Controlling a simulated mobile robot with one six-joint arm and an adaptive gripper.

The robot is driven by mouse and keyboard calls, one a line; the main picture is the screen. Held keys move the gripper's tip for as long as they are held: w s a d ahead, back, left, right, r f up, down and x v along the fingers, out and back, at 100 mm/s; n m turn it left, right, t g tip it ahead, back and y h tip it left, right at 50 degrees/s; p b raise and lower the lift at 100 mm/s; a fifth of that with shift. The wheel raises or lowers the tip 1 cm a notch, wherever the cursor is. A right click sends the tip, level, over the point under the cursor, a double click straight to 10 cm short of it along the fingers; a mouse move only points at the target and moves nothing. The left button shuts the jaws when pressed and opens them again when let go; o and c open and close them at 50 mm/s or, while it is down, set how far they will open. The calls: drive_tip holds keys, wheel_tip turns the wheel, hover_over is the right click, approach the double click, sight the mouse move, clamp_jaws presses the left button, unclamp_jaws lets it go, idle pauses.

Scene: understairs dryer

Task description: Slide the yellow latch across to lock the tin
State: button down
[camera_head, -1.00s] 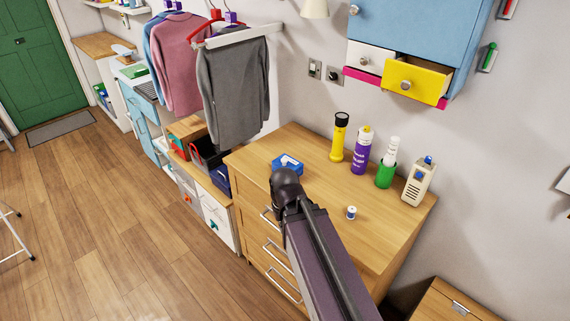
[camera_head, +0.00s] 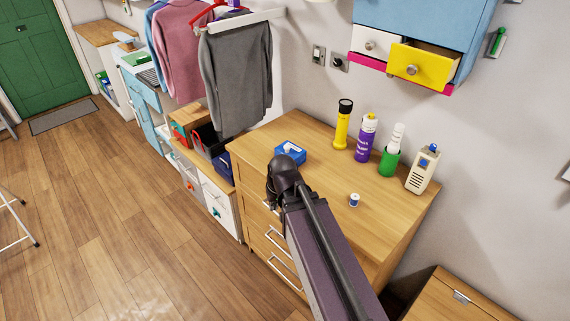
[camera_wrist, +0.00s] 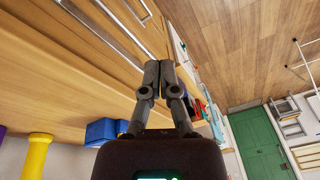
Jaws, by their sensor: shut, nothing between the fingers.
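A small blue tin (camera_head: 294,150) with a pale patch on top sits on the wooden chest of drawers (camera_head: 400,200), near its left side. It also shows as a blue shape in the wrist view (camera_wrist: 101,131), partly hidden behind my gripper. I cannot make out the yellow latch in either view. My gripper (camera_wrist: 159,70) is shut and empty, with its fingertips together. It is apart from the tin, out by the chest's drawer front. In the head view my arm hides the fingers.
A white spool (camera_head: 354,200) stands right of my arm. An open yellow drawer (camera_head: 419,67) hangs above.

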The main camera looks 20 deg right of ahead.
drive_tip(key=w+a+r+m+t+y+b, duration=0.1)
drive_tip(key=w+a+r+t+b, duration=0.1)
drive_tip(key=w+a+t, duration=0.3)
drive_tip(key=w+a+r+m+t+y+b, duration=0.1)
drive_tip(key=w+r+m+t+b, duration=0.15)
drive_tip(key=w, duration=0.55)
drive_tip(key=w+a+r+m+t+y+b, duration=0.1)
drive_tip(key=w+a+r+t+b, duration=0.15)
drive_tip(key=w+t, duration=0.3)
drive_tip(key=w+d+r+m+t+h+b, duration=0.35)
drive_tip(key=m+t+h, duration=0.2)
drive_tip(key=m, duration=0.25)
drive_tip(key=s+d+f+m+g+h+b, duration=0.3)
drive_tip(key=s+f+m+g+h, duration=0.1)
drive_tip(key=m+g+h, duration=0.4)
drive_tip(key=s+d+f+m+g+h+b, duration=0.3)
drive_tip(key=f+m+g+h, duration=0.3)
drive_tip(key=m, duration=0.7)
drive_tip(key=s+g+h+b, duration=0.1)
drive_tip(key=g+h, duration=0.1)
drive_tip(key=g, duration=0.1)
drive_tip(key=shift+s+f, duration=0.3)
drive_tip(key=shift+f, duration=0.1)
drive_tip(key=shift+d, duration=0.15)
